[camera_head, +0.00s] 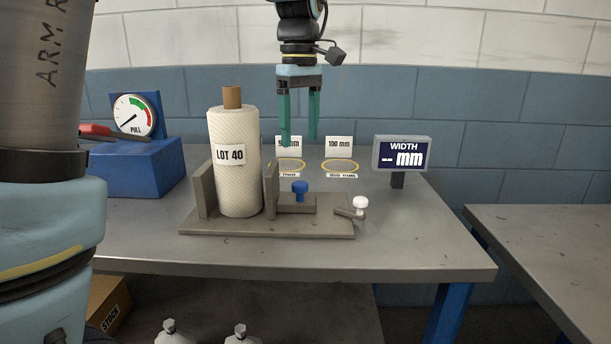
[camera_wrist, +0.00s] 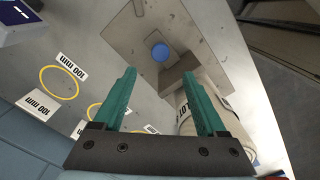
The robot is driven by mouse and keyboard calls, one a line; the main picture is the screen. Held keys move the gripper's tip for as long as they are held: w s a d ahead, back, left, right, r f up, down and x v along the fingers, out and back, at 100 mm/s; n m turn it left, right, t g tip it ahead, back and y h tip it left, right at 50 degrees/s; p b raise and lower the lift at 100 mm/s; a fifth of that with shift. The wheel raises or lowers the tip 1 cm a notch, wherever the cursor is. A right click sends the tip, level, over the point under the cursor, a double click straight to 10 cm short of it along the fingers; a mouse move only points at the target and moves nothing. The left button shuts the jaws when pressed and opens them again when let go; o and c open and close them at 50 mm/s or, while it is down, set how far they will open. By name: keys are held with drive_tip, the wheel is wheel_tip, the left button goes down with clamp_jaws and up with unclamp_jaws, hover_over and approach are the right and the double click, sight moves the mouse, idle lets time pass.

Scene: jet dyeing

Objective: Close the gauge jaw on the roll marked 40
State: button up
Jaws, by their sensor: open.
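The white roll labelled LOT 40 (camera_head: 234,180) stands upright on the gauge's base plate (camera_head: 330,229), between a fixed jaw (camera_head: 203,190) on its left and a sliding jaw (camera_head: 271,189) on its right. I cannot tell whether the sliding jaw touches it. A blue knob (camera_head: 299,187) stands on the block right of the sliding jaw. A white knob (camera_head: 360,203) sits on a small lever farther right. The display (camera_head: 402,154) reads "-- mm". My gripper (camera_head: 300,138) is open and empty, above and behind the blue knob. The wrist view shows the blue knob (camera_wrist: 160,52) beyond the fingertips.
Yellow rings (camera_head: 340,166) with small signs, one reading 100 mm, mark the table behind the gauge. A blue pull-gauge box (camera_head: 135,168) stands at left. The table's front right is clear. Another table (camera_head: 560,240) stands to the right.

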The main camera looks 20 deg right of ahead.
sight(300, 183)
wheel_tip(300, 183, down, 10)
drive_tip(key=shift+f, duration=0.1)
idle(0.4)
